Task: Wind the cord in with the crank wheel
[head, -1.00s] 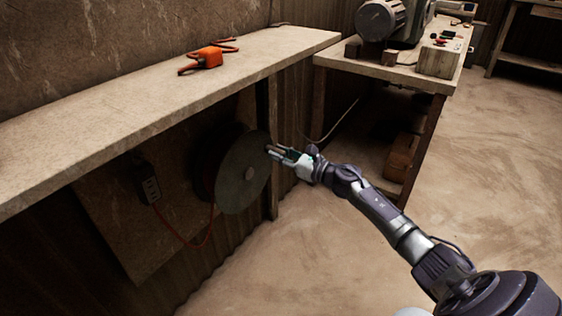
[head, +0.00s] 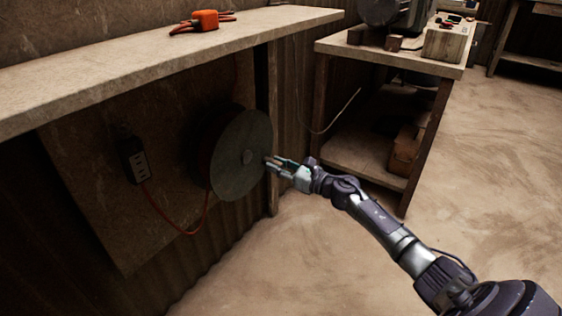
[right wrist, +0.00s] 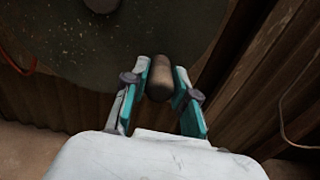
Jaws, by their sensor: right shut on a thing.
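The crank wheel (head: 236,180) is a grey-green disc with a small hub, on a reel mounted under the bench. An orange-red cord (head: 168,220) hangs in a slack curve between the reel's underside and a socket block (head: 132,158). My right gripper (head: 268,163) is at the wheel's right edge, slightly below hub height. In the right wrist view, the brown cylindrical crank handle (right wrist: 160,78) sits between the two teal-lined fingers of this gripper (right wrist: 161,88), which is shut on it. My left gripper is not in view. The cord wound inside the reel is mostly hidden.
A post (head: 272,130) stands just behind the wheel. A second table (head: 400,62) with machinery stands to the right. The floor (head: 480,190) is open.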

